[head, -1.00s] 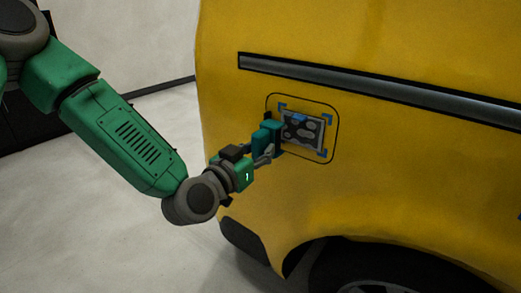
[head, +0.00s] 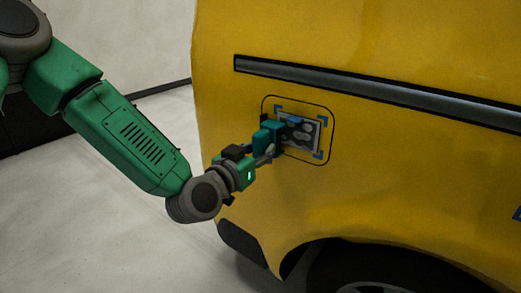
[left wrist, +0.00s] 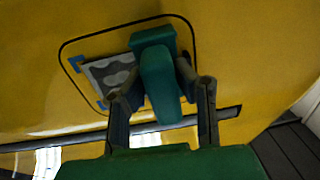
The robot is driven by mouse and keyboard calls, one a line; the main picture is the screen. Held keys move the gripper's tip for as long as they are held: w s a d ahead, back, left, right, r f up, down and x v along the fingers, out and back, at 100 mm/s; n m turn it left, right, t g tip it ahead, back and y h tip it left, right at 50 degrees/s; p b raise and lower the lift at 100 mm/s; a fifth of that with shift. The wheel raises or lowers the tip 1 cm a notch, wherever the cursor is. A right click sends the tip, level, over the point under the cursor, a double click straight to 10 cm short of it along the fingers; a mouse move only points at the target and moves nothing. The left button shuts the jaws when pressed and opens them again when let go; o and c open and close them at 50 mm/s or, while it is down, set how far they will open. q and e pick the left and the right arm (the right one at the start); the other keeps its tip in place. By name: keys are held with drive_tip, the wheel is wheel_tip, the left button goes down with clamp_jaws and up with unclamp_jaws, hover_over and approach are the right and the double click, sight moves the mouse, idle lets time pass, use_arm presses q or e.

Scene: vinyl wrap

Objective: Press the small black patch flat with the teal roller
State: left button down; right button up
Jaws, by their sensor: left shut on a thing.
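The patch also shows in the left wrist view (left wrist: 104,74), partly covered by the roller. My left gripper (head: 264,155) is shut on the teal roller (head: 266,136), which also shows between the fingers in the left wrist view (left wrist: 158,75). The roller is at the patch's left part in the head view; I cannot tell whether it touches. My right gripper is not in view.
The yellow vehicle panel (head: 400,180) fills the right side. A dark trim strip (head: 370,88) runs above the patch, and a wheel (head: 370,280) is below. The pale floor (head: 90,220) at the left is open.

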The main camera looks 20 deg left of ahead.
use_arm(q)
drive_tip(key=shift+s+d+r, duration=0.1)
drive_tip(key=shift+s+d, duration=0.1)
drive_tip(key=shift+d, duration=0.35)
drive_tip(key=shift+s+d, duration=0.2)
drive_tip(key=shift+d, duration=0.3)
drive_tip(key=shift+s+d, duration=0.15)
drive_tip(key=shift+d, duration=0.35)
drive_tip(key=shift+s+d, duration=0.15)
drive_tip(key=shift+d, duration=0.35)
drive_tip(key=shift+s+d, duration=0.2)
drive_tip(key=shift+d, duration=0.35)
drive_tip(key=shift+s+d, duration=0.2)
drive_tip(key=shift+d, duration=0.3)
drive_tip(key=shift+d+p, duration=0.15)
drive_tip(key=shift+p, duration=0.15)
drive_tip(key=shift+s+d, duration=0.35)
drive_tip(key=shift+d, duration=0.55)
drive_tip(key=shift+d, duration=0.1)
